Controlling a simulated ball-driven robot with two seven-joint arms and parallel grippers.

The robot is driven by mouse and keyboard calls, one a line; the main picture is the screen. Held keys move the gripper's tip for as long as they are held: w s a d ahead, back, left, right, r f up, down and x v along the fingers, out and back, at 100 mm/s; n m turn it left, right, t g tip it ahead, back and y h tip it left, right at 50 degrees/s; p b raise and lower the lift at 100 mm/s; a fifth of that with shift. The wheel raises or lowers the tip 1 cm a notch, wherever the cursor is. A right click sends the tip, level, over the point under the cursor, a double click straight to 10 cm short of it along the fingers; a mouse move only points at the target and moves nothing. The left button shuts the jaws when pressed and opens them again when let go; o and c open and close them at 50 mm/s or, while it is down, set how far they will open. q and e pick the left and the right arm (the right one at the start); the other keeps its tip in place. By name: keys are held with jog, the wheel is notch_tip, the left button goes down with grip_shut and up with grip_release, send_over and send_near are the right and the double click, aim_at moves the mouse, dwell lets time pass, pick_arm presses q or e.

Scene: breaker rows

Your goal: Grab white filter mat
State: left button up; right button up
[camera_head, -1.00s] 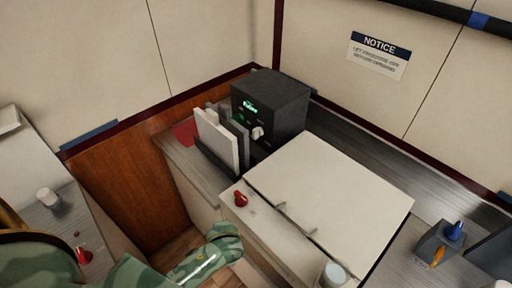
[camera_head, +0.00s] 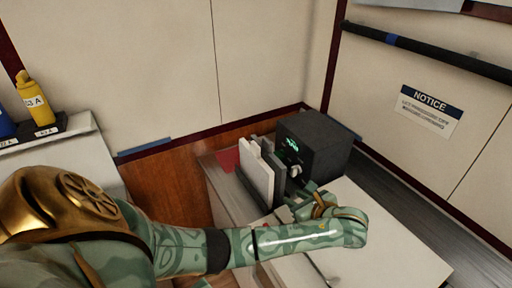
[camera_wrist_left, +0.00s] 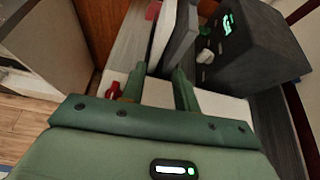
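The white filter mat (camera_head: 257,174) stands upright at the front of a small rack, beside dark grey panels (camera_head: 279,166), on the counter. It also shows at the top of the left wrist view (camera_wrist_left: 163,31). My left gripper (camera_head: 289,197) is just to the right of the mat in the head view. In the left wrist view its two fingers (camera_wrist_left: 158,76) are apart with nothing between them, and the mat stands beyond the fingertips, not touching them as far as I can see. My right gripper is in neither view.
A black box with a green display (camera_head: 315,146) stands right behind the panels, close to the left gripper. A red knob (camera_wrist_left: 113,91) is near the left finger. A white flat cover (camera_head: 392,228) lies below my forearm. Yellow bottle (camera_head: 35,97) stands far left.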

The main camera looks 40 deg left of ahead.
aim_at(272, 175)
pick_arm(q)
jog(key=shift+m+y, duration=0.3)
jog(key=shift+y, duration=0.2)
jog(key=b+x, duration=0.1)
jog(key=x, duration=0.2)
jog(key=r+x, duration=0.1)
jog(key=x, duration=0.3)
jog(key=w+r+b+x, duration=0.1)
jog(key=x, duration=0.2)
jog(key=shift+w+a+b, duration=0.1)
jog(key=shift+a+b, duration=0.2)
jog(key=shift+a, duration=0.2)
jog(key=b+x, duration=0.2)
jog(key=x, duration=0.4)
jog(key=shift+a+f, duration=0.1)
jog(key=shift+a, duration=0.05)
grip_shut()
